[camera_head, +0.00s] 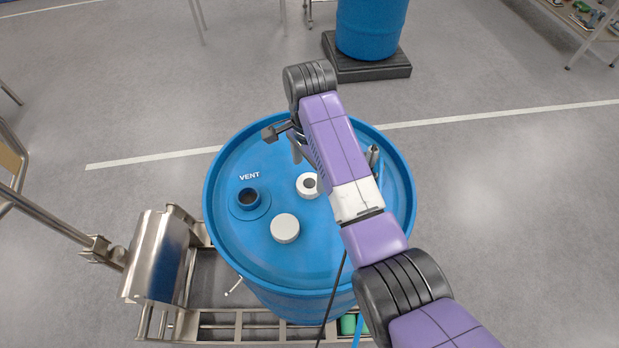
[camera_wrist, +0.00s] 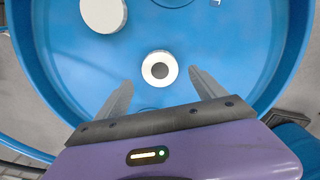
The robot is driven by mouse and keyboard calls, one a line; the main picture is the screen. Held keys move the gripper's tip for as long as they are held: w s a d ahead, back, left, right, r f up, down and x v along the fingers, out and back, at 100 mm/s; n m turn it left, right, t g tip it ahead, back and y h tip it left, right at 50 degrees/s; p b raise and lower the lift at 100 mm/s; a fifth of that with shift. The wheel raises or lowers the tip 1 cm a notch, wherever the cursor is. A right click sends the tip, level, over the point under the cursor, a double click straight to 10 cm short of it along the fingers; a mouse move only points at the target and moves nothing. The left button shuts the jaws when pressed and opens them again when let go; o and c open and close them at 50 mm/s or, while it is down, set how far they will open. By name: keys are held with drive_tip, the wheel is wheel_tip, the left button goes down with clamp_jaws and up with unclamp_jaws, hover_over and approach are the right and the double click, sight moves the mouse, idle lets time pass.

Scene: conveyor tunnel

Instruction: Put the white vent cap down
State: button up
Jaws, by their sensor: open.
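Two white round pieces rest on the lid of the blue drum (camera_head: 325,258). One is a plain white cap (camera_head: 285,228), which also shows at the top left of the wrist view (camera_wrist: 103,14). The other is a white piece with a dark round centre (camera_head: 301,188), which also shows in the wrist view (camera_wrist: 148,69). I cannot tell for sure which is the vent cap. The vent opening (camera_head: 248,198), beside the word VENT, is uncovered. My gripper (camera_wrist: 160,76) is open and empty above the lid, its fingers either side of the dark-centred piece in the picture, with no visible contact.
A metal fitting (camera_head: 373,156) stands up at the lid's right side. The drum's raised rim surrounds the lid. A steel frame and roller (camera_head: 158,255) are at the left. Another blue drum (camera_head: 370,25) stands on a black pallet behind. Grey floor is open at the right.

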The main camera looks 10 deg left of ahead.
sight(309, 183)
wheel_tip(309, 183, up, 7)
drive_tip(key=p, duration=0.2)
drive_tip(key=shift+r, duration=0.2)
idle(0.4)
